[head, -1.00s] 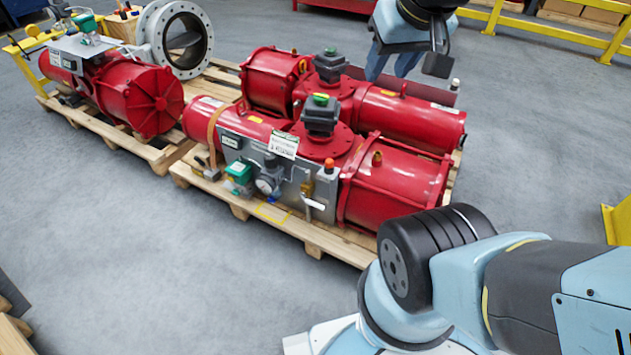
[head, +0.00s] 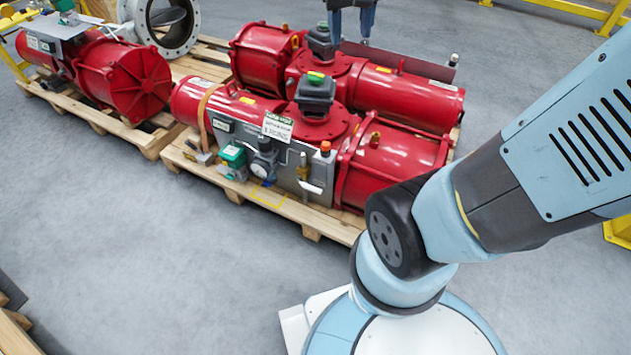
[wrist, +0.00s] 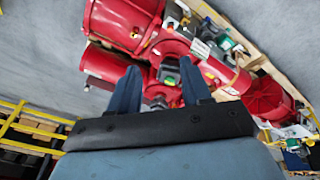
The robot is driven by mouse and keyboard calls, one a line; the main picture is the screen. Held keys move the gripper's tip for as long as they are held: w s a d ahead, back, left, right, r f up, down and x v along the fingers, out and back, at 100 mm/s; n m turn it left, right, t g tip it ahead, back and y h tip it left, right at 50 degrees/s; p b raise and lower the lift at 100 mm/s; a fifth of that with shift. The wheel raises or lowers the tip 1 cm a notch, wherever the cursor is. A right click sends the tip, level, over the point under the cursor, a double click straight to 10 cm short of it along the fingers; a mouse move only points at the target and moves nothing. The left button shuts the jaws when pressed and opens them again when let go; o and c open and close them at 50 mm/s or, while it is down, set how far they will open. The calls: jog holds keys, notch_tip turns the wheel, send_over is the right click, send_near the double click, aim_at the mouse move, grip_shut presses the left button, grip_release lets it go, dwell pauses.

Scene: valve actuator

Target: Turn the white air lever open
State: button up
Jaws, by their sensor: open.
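The white air lever (head: 311,187) sits low on the right end of the grey control panel (head: 287,168) of the nearer red actuator (head: 395,168). It lies roughly level, just below a brass fitting. My gripper (wrist: 160,82) is open and empty in the wrist view, its two blue fingers pointing over the red actuators. In the head view the fingers (head: 352,20) show at the top edge, behind the actuators and well apart from the lever. I cannot pick out the lever in the wrist view.
The actuators rest on a wooden pallet (head: 330,222). Another red actuator (head: 135,85) stands on a pallet at the left, near a grey flanged valve (head: 170,25). Yellow rails (head: 550,10) run along the back. Open grey floor lies in front.

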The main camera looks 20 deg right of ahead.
jog(key=w+a+f+g+h, duration=0.3)
jog(key=w+f+g+h, duration=0.1)
jog(key=w+f, duration=1)
jog(key=w+a+f+n+h, duration=0.15)
jog(key=w+f, duration=0.25)
jog(key=f, duration=0.4)
jog(key=w+a+f+m+h, duration=0.1)
jog(key=w+a+f+h, duration=0.3)
jog(key=f, duration=0.5)
jog(key=s+a+f+n+t+h, duration=0.1)
jog(key=s+f+n+t, duration=0.2)
jog(key=f, duration=1.8)
jog(key=s+a+f+n+t+h, duration=0.2)
jog(key=s+f+t, duration=0.15)
jog(key=f, duration=1.65)
jog(key=x, duration=1.4)
jog(key=shift+w+r, duration=0.15)
jog(key=shift+w, duration=0.1)
jog(key=shift+c, duration=0.2)
grip_shut()
